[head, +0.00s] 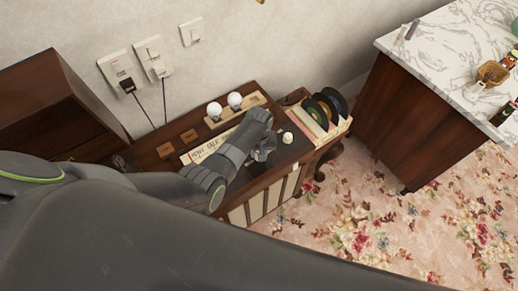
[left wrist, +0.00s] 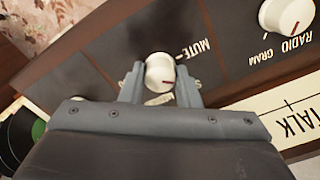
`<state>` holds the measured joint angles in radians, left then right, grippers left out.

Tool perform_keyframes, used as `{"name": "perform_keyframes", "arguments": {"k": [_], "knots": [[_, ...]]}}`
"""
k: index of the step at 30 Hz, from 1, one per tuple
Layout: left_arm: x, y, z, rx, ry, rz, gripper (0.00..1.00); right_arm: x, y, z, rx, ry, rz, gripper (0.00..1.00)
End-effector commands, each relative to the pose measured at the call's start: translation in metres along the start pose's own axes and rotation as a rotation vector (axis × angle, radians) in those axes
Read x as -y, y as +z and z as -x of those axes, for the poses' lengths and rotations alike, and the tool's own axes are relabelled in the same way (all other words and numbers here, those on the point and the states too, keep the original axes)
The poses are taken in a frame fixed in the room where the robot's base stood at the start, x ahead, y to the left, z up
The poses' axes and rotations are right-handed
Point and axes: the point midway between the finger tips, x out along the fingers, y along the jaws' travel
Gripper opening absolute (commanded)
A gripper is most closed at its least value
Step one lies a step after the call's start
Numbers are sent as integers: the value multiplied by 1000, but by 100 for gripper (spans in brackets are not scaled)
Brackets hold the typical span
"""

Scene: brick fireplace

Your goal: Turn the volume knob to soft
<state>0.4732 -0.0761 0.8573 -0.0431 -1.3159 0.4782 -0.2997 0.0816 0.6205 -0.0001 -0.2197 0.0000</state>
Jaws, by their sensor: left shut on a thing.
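In the left wrist view, a white knob (left wrist: 157,72) with a small red mark low on its right side sits between my left fingers. My left gripper (left wrist: 160,84) is shut on it, one finger on each side. Printed lettering beside the knob reads MUTE (left wrist: 195,48), and more lettering below it is mostly covered by the gripper. In the head view, my left gripper (head: 262,155) reaches down onto the dark radio cabinet (head: 150,147), and the held knob is hard to make out. My right gripper is not in view.
A second white knob (left wrist: 286,13) lies near RADIO GRAM lettering. Another white round piece (head: 287,137) stands right of my gripper. Records (head: 325,108) stand on the cabinet's right, two white bulbs (head: 234,100) behind. A marble-topped counter (head: 450,50) stands right, across flowered carpet (head: 380,220).

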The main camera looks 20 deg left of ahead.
Motion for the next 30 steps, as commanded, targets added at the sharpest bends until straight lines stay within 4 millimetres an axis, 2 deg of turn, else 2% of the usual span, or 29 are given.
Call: {"name": "perform_keyframes", "arguments": {"k": [3,15,30], "knots": [[0,0,3,0,0,-104,6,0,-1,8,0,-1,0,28],[0,-1,2,-2,0,-372,6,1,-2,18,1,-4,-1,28],[0,-1,1,-3,0,-462,6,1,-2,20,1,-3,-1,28]]}}
